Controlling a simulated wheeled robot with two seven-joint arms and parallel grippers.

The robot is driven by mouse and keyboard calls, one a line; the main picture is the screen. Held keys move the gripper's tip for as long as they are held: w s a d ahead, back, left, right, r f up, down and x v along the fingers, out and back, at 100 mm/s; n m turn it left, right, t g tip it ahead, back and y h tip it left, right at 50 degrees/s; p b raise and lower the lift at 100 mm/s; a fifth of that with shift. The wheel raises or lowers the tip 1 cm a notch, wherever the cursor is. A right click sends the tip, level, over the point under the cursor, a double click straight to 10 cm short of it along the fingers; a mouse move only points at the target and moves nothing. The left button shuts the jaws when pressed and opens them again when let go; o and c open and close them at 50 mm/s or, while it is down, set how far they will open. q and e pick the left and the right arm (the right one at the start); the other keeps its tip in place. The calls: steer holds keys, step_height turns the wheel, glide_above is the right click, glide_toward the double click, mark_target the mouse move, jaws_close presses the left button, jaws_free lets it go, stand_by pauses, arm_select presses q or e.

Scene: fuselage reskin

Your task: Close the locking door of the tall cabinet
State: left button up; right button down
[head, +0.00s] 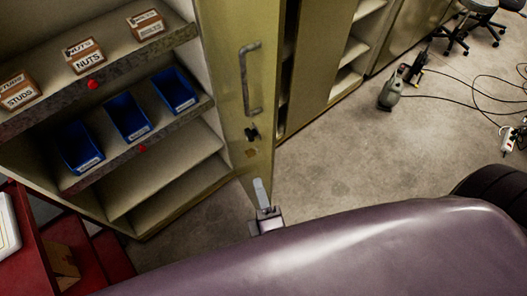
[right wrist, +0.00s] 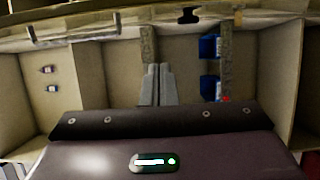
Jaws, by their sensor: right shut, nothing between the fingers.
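The tall cabinet (head: 185,205) stands at the left in the head view, its shelves exposed. Its yellow-green locking door (head: 222,40) stands open at the right side of the shelves. The door carries a grey bar handle (head: 247,78) and a dark lock (head: 252,133). My right gripper (head: 261,191) is shut and empty at the door's lower end in the picture; I cannot tell whether it touches the door. In the right wrist view, the shut fingers (right wrist: 158,84) point towards the cabinet interior, with the door across the top. My left gripper is not in view.
Labelled boxes (head: 88,58) and blue bins (head: 128,118) sit on the shelves. A red cart or drawer unit (head: 60,225) stands at lower left. Another cabinet (head: 318,60) stands beyond the door.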

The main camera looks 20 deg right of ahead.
steer(key=w+d+b, duration=0.4)
steer(key=w+b, duration=0.1)
steer(key=w, duration=0.4)
steer(key=shift+d+b, duration=0.35)
steer(key=shift+w+f, duration=0.1)
steer(key=shift+w, duration=0.1)
